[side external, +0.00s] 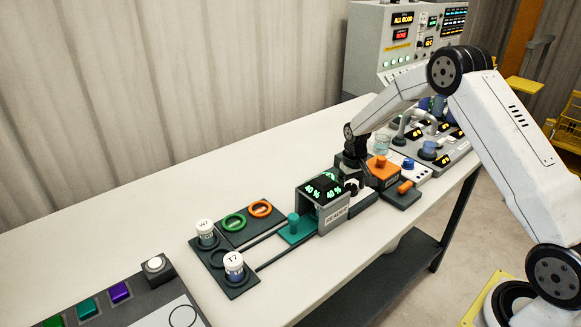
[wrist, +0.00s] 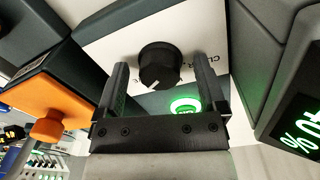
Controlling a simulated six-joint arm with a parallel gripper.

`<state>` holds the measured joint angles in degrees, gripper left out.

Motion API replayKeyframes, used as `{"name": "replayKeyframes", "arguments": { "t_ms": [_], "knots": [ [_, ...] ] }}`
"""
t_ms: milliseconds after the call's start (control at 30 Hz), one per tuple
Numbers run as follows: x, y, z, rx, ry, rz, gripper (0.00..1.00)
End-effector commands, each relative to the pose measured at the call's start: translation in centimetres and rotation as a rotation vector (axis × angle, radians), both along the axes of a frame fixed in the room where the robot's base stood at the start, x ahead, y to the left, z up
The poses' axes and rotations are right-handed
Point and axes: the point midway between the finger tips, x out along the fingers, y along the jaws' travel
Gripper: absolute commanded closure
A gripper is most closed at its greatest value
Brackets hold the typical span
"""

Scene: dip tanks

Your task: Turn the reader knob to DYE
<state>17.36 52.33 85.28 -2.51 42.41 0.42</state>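The reader knob (wrist: 160,66) is a round black knob on a white panel (wrist: 105,46) in the wrist view. A pale pointer mark shows on its lower edge. Partly covered lettering, seemingly beginning "CLEAR", shows to its right; I cannot read DYE. My gripper (wrist: 161,72) is open, with one finger on each side of the knob and visible gaps between; it also shows in the side view (side external: 353,180), low behind the reader (side external: 334,215). The reader's green displays read 40 %. The knob is hidden in the side view.
A green lit ring (wrist: 185,104) glows below the knob. An orange block with a round knob (wrist: 47,128) stands at left, and the dark reader housing is close at right. White-capped vials (side external: 234,267) stand in a dark rack. The white table is clear behind.

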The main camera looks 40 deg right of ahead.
Motion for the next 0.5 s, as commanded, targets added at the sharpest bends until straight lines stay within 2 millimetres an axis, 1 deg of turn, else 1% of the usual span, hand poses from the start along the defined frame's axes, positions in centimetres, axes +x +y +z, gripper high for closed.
{"name": "replayKeyframes", "arguments": {
  "t_ms": [267, 367, 500],
  "knots": [
    [0.0, 0.0, 0.2, 0.0, -0.001, 0.001, 0.1],
    [0.1, 0.0, 0.6, -0.001, -0.002, 0.001, 0.1],
    [0.1, 0.0, 1.8, -0.001, -0.002, 0.001, 0.1]
  ]
}}
